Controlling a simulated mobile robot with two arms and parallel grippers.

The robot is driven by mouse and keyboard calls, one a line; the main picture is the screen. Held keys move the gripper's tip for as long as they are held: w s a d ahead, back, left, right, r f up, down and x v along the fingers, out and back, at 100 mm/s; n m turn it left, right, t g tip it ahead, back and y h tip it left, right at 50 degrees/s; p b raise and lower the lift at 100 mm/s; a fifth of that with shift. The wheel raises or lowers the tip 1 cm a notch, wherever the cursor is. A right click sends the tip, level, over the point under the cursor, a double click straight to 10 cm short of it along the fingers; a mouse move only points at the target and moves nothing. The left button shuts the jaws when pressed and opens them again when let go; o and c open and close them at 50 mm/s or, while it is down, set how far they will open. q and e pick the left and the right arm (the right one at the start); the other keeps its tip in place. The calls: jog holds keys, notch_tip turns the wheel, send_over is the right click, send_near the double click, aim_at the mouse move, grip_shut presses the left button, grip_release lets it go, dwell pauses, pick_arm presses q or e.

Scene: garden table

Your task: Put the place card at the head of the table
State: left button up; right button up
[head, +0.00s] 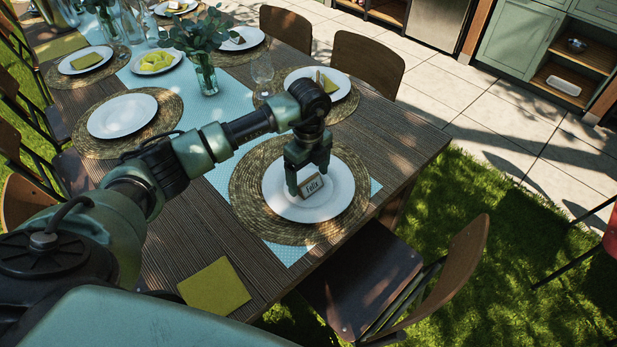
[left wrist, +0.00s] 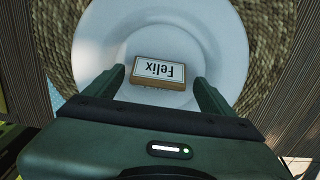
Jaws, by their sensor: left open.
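The place card (head: 312,186) reads "Felix" and rests on the white plate (head: 334,208) at the near end of the table (head: 423,146). The plate lies on a round woven mat (head: 243,196). My left gripper (head: 306,188) is above the plate at the card. In the left wrist view the card (left wrist: 162,72) appears upside down, lying on the plate (left wrist: 205,40) just beyond and between the two open fingers (left wrist: 157,85). The fingers stand apart from the card's sides. My right gripper is not in view.
A folded green napkin (head: 214,287) lies on the table left of the mat. A wooden chair (head: 440,275) stands at the near end. Other plates (head: 122,115), a water glass (head: 262,70) and a vase of leaves (head: 205,75) stand farther along the table.

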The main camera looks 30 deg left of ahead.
pick_arm(q)
notch_tip(320, 180, up, 11)
jog(key=b, duration=0.1)
jog(key=shift+r, duration=0.15)
dwell(0.4)
